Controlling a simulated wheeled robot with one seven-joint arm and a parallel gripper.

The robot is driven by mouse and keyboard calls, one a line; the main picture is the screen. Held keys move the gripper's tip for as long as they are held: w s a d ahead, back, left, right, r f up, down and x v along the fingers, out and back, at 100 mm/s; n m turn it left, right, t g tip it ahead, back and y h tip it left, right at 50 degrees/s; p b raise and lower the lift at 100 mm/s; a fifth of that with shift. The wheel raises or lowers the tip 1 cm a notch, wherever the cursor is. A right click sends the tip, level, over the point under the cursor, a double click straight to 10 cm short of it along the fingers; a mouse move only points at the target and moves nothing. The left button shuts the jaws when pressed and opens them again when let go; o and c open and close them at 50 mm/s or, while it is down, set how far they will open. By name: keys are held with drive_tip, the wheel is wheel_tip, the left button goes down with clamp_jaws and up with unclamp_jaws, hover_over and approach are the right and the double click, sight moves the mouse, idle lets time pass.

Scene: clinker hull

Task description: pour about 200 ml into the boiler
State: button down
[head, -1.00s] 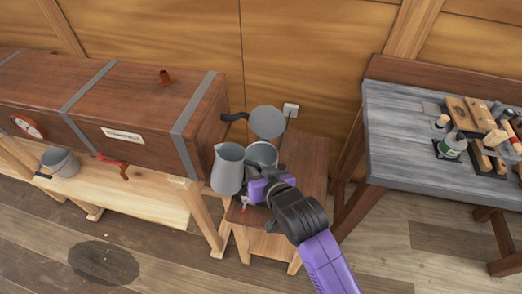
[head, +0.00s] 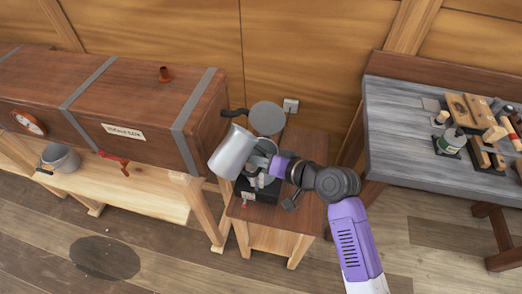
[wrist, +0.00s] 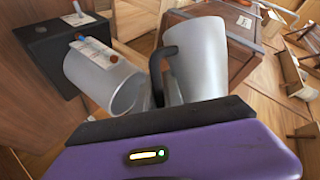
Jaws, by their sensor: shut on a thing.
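The grey metal jug (head: 232,152) is held tilted in the air, above and to the left of the boiler (head: 264,181). My gripper (head: 274,166) is shut on its dark handle, which shows in the wrist view (wrist: 158,68). The jug also fills the middle of the wrist view (wrist: 200,65). The boiler is a grey cylinder on a black base, standing on the wooden stool (head: 290,205). In the wrist view the boiler (wrist: 92,72) carries a label strip with a red and a blue mark. My gripper partly hides the boiler in the head view. No stream of liquid shows; the jug's contents are hidden.
A round grey lid or plate (head: 266,117) stands out behind the boiler. A long wooden chest (head: 140,95) is close on the left, with a grey bucket (head: 61,159) below it. A grey workbench (head: 400,130) with tools stands at the right.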

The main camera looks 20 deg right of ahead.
drive_tip(key=shift+s+a+f+m+y+b, duration=0.1)
drive_tip(key=shift+a+f+m+y+b, duration=0.25)
drive_tip(key=shift+f+m+y+b, duration=0.5)
idle(0.4)
drive_tip(key=shift+d+f+b, duration=0.1)
drive_tip(key=shift+f+b, duration=0.05)
drive_tip(key=shift+b, duration=0.4)
drive_tip(key=shift+s+f+m+y+b, duration=0.1)
drive_tip(key=shift+f+m+y+b, duration=0.25)
drive_tip(key=shift+f+b, duration=0.7)
idle(0.8)
drive_tip(key=shift+r+m+p, duration=0.3)
drive_tip(key=shift+r+p, duration=0.05)
drive_tip(key=shift+r, duration=0.3)
idle(0.6)
drive_tip(key=shift+r+y, duration=0.25)
drive_tip(key=shift+y, duration=0.05)
idle(0.3)
drive_tip(key=shift+r+m+p, duration=0.3)
drive_tip(key=shift+p, duration=0.15)
drive_tip(key=shift+f, duration=0.1)
drive_tip(key=shift+r+n+h+p, duration=0.3)
drive_tip(key=shift+n+h+p, duration=0.3)
drive_tip(key=shift+n+h, duration=0.3)
drive_tip(key=shift+r+n+h+p, duration=0.3)
drive_tip(key=shift+n+h+p, duration=0.25)
drive_tip(key=shift+n+h, duration=0.35)
